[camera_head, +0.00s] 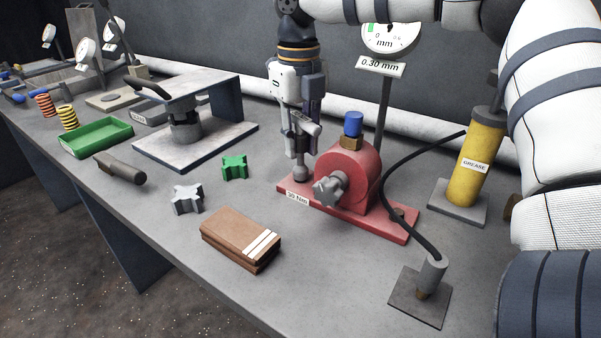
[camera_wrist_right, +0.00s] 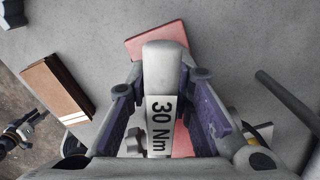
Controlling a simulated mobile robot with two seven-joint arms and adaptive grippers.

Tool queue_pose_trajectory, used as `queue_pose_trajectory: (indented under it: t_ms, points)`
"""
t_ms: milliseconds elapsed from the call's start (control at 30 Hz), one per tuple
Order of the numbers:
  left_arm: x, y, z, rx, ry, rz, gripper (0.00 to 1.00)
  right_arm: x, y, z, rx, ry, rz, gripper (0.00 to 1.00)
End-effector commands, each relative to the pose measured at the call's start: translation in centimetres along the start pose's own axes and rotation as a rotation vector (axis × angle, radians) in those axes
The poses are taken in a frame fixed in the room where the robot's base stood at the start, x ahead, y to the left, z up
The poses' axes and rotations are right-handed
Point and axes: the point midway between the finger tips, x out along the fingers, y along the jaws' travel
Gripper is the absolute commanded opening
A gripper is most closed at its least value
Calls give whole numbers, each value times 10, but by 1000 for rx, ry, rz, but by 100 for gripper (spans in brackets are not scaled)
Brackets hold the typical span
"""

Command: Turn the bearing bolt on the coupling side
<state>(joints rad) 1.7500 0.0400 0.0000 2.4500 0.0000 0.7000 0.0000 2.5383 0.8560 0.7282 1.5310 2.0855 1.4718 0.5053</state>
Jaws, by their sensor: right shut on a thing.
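The red bearing block (camera_head: 350,176) stands on a red base plate (camera_head: 385,226). My right gripper (camera_head: 304,128) points down over the plate's left end, beside the block. It is shut on a grey tool (camera_head: 301,148), whose shaft runs down to a round grey end (camera_head: 301,173) at the plate. Whether that end seats on a bolt cannot be seen; the bolt is hidden. In the right wrist view the tool's grey body (camera_wrist_right: 160,62), marked 30 Nm, lies between the fingers. A "30 Nm" tag (camera_head: 297,198) shows on the plate's front edge. My left gripper does not show.
A dial gauge (camera_head: 390,36) with a 0.30 mm sign stands behind the block. Brown blocks (camera_head: 240,238), green (camera_head: 234,167) and grey (camera_head: 187,199) star pieces lie at front left.

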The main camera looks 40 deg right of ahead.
Motion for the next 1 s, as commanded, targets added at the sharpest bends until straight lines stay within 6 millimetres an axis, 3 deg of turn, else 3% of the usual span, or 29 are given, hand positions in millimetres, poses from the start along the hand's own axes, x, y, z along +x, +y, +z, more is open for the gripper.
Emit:
queue_pose_trajectory:
  t_ms: [633,1000]
  points:
    - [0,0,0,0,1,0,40,-43,0,0,1,-3,0,0]
    - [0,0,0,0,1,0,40,-47,0,0,0,-1,0,0]
